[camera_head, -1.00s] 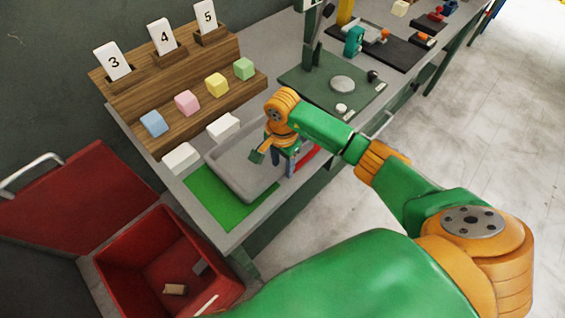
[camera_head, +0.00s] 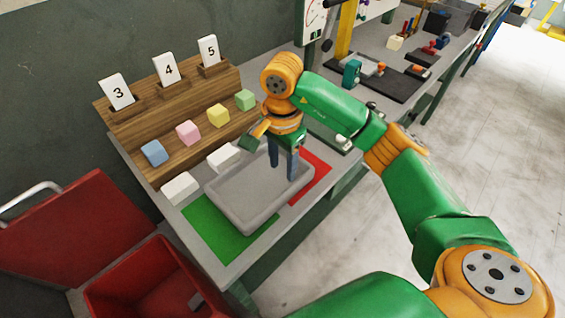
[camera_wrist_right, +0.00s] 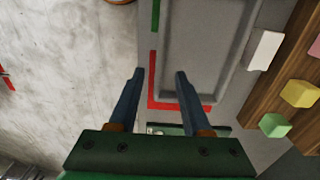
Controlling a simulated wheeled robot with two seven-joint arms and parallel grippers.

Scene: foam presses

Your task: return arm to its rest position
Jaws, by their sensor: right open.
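My right arm (camera_head: 410,180) reaches in from the lower right in the head view. Its gripper (camera_head: 283,168) points down over the grey tray (camera_head: 232,203), with its dark fingers apart and nothing between them. In the right wrist view the open gripper (camera_wrist_right: 158,73) has empty jaws, with the tray (camera_wrist_right: 205,45) beyond them. I cannot tell how high the fingertips are above the tray. My left gripper does not show.
A wooden rack (camera_head: 180,95) holds number cards and coloured foam cubes. White blocks (camera_head: 180,188) stand beside the tray. Green (camera_head: 215,238) and red (camera_head: 318,172) mats lie on the bench. A red bin (camera_head: 150,285) stands at the lower left. The floor at right is clear.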

